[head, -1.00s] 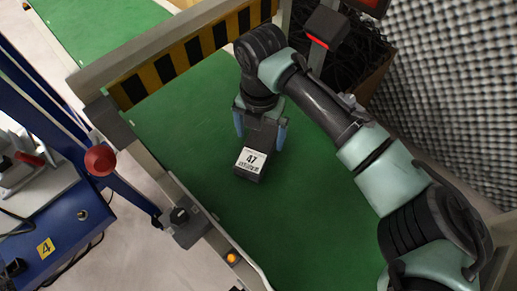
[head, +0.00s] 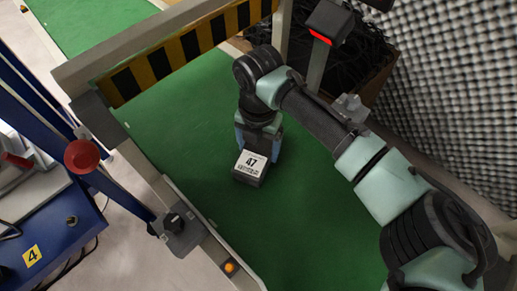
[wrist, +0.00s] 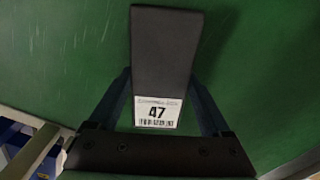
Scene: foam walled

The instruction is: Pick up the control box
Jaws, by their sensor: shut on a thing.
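The control box is a dark grey block with a white label reading 47. In the head view the control box (head: 249,168) is on or just above the green belt (head: 200,130); I cannot tell which. My gripper (head: 258,145) is shut on it, with blue fingers along its sides and the arm reaching in from the right. In the wrist view the box (wrist: 166,55) lies between the two fingers of my gripper (wrist: 160,95), its label end towards the palm. The arm hides part of the box in the head view.
A yellow and black striped barrier (head: 180,50) crosses the belt behind my gripper. Grey foam wall (head: 440,90) stands on the right. The belt around the box is clear.

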